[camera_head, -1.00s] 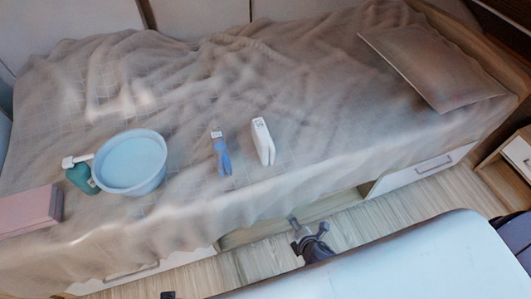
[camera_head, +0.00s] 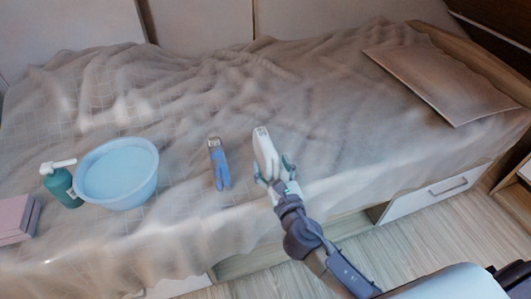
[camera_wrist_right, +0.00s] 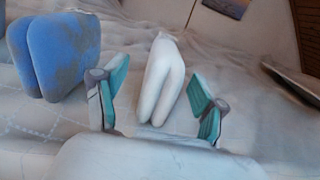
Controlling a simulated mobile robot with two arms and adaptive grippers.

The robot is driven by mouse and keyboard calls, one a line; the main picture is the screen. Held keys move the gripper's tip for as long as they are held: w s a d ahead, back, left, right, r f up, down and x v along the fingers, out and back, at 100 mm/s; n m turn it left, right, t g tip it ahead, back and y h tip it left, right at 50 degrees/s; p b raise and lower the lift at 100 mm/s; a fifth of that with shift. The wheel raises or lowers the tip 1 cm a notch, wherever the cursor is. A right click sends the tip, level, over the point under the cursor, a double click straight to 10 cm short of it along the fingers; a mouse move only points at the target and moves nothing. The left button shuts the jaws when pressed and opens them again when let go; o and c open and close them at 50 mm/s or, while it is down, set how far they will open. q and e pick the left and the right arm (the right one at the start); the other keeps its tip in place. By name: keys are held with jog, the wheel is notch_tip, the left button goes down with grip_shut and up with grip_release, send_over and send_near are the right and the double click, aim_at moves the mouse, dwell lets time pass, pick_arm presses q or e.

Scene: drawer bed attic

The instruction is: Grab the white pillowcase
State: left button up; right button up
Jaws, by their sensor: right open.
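The white pillowcase (camera_head: 264,148) is a folded white bundle with a label at its far end, lying on the bed. My right gripper (camera_head: 276,174) is open at its near end, with the fingers at either side of it. In the right wrist view the white pillowcase (camera_wrist_right: 163,72) shows between and just beyond the two teal fingertips (camera_wrist_right: 158,92). I cannot tell whether the fingers touch it. My left gripper is not in view.
A folded blue cloth bundle (camera_head: 219,165) lies just left of the pillowcase. A light blue basin (camera_head: 117,174), a green pump bottle (camera_head: 61,186) and a pink box (camera_head: 17,220) stand further left. A flat pillow (camera_head: 445,82) lies at the right. An open drawer is below the bed.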

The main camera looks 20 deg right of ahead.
aim_at(267, 148)
jog(key=w, duration=0.6)
jog(key=shift+w+d+b, duration=0.2)
jog(key=shift+d+b, duration=0.1)
jog(key=shift+b, duration=0.1)
jog(key=shift+c, duration=0.2)
jog(key=c, duration=1.1)
jog(key=shift+c, duration=0.8)
jog(key=shift+r, duration=0.1)
